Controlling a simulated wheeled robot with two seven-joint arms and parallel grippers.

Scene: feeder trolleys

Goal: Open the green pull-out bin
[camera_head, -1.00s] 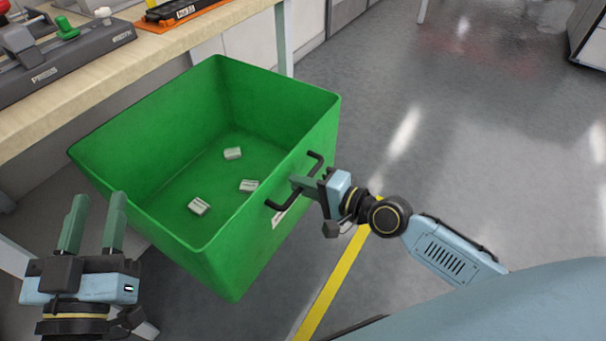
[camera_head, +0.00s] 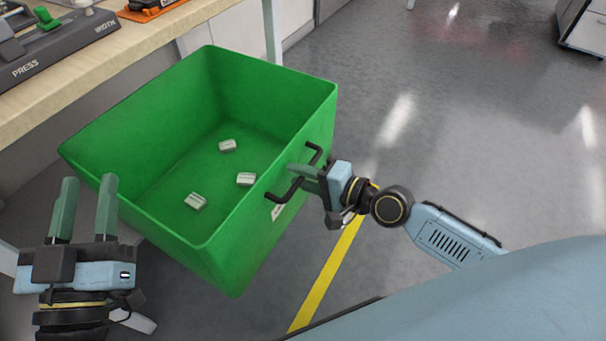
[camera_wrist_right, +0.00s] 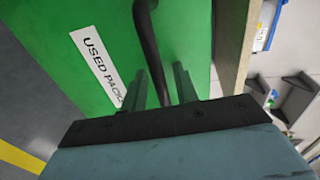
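The green pull-out bin (camera_head: 240,235) stands out from under the workbench, its open top showing several small grey-white pieces on its floor. Its dark bar handle (camera_head: 290,185) is on the side facing right. My right gripper (camera_head: 305,172) is at this handle. In the right wrist view, its two fingers (camera_wrist_right: 162,82) are apart, with the handle bar (camera_wrist_right: 150,45) between them and a gap beside the right finger. A white label reading "USED PACK" (camera_wrist_right: 97,68) is on the bin front, partly hidden. My left gripper (camera_head: 84,205) is open and empty, left of the bin's near corner.
The wooden workbench (camera_head: 130,65) runs along the upper left, carrying a grey press fixture (camera_head: 60,50) and an orange tray (camera_head: 150,10). A yellow floor line (camera_head: 330,275) passes right of the bin. The grey floor at the right is clear, with a cabinet at the far top right.

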